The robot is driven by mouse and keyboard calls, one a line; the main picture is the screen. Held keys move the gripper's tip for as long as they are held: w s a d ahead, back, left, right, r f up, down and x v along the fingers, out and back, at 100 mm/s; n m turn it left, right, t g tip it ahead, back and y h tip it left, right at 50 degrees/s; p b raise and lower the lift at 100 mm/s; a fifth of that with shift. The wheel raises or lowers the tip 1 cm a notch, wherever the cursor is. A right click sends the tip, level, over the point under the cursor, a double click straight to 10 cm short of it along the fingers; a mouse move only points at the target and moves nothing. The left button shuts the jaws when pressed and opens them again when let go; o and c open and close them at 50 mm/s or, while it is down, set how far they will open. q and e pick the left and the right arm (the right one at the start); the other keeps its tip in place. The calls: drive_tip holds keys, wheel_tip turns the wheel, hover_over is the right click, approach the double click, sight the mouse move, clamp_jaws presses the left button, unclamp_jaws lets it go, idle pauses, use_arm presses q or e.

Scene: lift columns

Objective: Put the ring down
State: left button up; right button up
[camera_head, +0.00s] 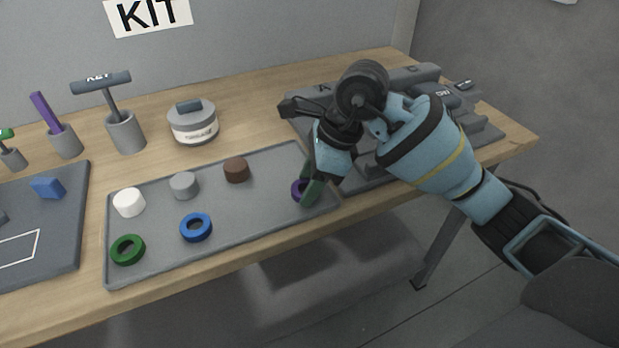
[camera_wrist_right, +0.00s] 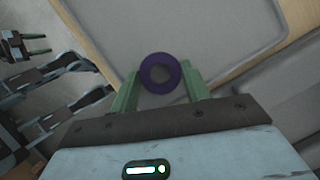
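A purple ring (camera_head: 298,189) is at the right end of the grey tray (camera_head: 255,222), partly hidden by my right gripper (camera_head: 308,190). In the right wrist view the purple ring (camera_wrist_right: 160,73) sits between the green fingertips of my right gripper (camera_wrist_right: 160,78), which appear to touch both its sides. The ring is low, at or just above the tray; I cannot tell if it touches. My left gripper (camera_wrist_right: 39,45) shows at the upper left of the right wrist view, its fingers apart and empty. A blue ring (camera_head: 196,227) and a green ring (camera_head: 127,249) lie on the tray.
A round labelled container (camera_head: 193,122) and a T-handled key (camera_head: 104,85) in a holder stand behind. A dark fixture (camera_head: 480,128) is at right. The tray's middle is clear.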

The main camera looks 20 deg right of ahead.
drive_tip(key=o, duration=0.3)
drive_tip(key=shift+o, duration=0.2)
drive_tip(key=shift+r, duration=0.3)
drive_tip(key=v, duration=1.1)
drive_tip(key=shift+d+r+p, duration=0.25)
drive_tip(key=shift+r+p, duration=0.05)
drive_tip(key=shift+p, duration=0.1)
drive_tip(key=shift+s, duration=0.1)
